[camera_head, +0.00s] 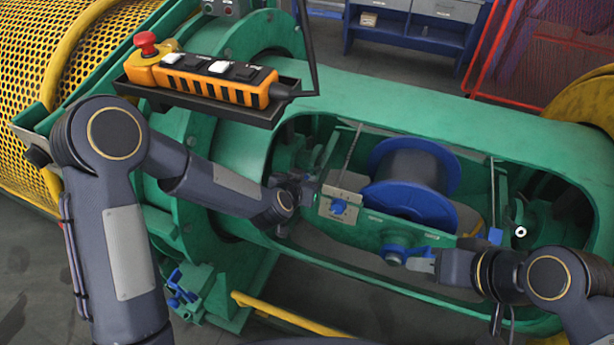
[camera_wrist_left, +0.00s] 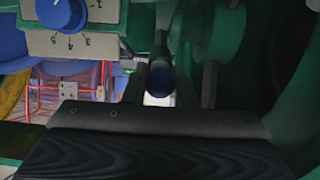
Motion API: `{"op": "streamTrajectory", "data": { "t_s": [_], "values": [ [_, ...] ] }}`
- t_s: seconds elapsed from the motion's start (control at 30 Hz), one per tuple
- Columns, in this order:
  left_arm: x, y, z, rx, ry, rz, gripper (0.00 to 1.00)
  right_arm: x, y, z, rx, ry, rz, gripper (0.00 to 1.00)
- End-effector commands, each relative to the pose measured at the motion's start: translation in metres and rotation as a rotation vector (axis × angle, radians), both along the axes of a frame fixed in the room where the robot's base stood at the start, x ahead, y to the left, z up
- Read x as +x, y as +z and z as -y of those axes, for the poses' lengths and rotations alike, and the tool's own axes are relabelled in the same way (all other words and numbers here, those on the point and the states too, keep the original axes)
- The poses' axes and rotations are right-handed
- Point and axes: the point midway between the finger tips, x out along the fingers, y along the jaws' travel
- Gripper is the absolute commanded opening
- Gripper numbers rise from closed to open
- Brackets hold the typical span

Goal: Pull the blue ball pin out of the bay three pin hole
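A blue ball end (camera_wrist_left: 160,82), which looks like the ball pin, shows in the left wrist view just beyond the gripper body. My left gripper (camera_wrist_left: 172,88) has two dark fingers apart, one on each side of the ball; contact cannot be told. In the head view my left gripper (camera_head: 303,188) reaches into the left end of the green housing's opening, and the pin is hidden there. My right gripper (camera_head: 424,263) is at the front edge of the opening, beside a blue hub with a lever (camera_head: 395,253); whether it grips the lever is unclear.
A blue spool (camera_head: 411,180) sits in the cradle inside the green housing (camera_head: 360,95). A plate with a blue numbered dial (camera_head: 339,207) is right of my left gripper; the dial also shows in the left wrist view (camera_wrist_left: 62,14).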

Motion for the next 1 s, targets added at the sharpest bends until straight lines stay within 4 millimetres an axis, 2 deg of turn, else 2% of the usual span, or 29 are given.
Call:
{"op": "streamTrajectory", "data": {
  "t_s": [0.03,0.1,0.37,1.0],
  "values": [
    [0.0,0.0,0.0,0.0,0.0,0.0,0.07,0.0,0.0,0.0,0.0,0.0,0.0,0.36],
    [0.0,0.0,0.0,0.0,0.0,0.0,0.0,0.0,0.0,0.0,0.0,0.0,0.0,0.36],
    [-0.002,0.002,-0.001,0.0,0.0,0.0,0.0,0.0,0.001,0.0,0.0,0.0,0.0,0.36],
    [-0.022,0.016,-0.009,0.001,-0.001,0.0,0.0,0.0,0.005,0.0,0.0,0.0,0.0,0.36]
  ]
}}
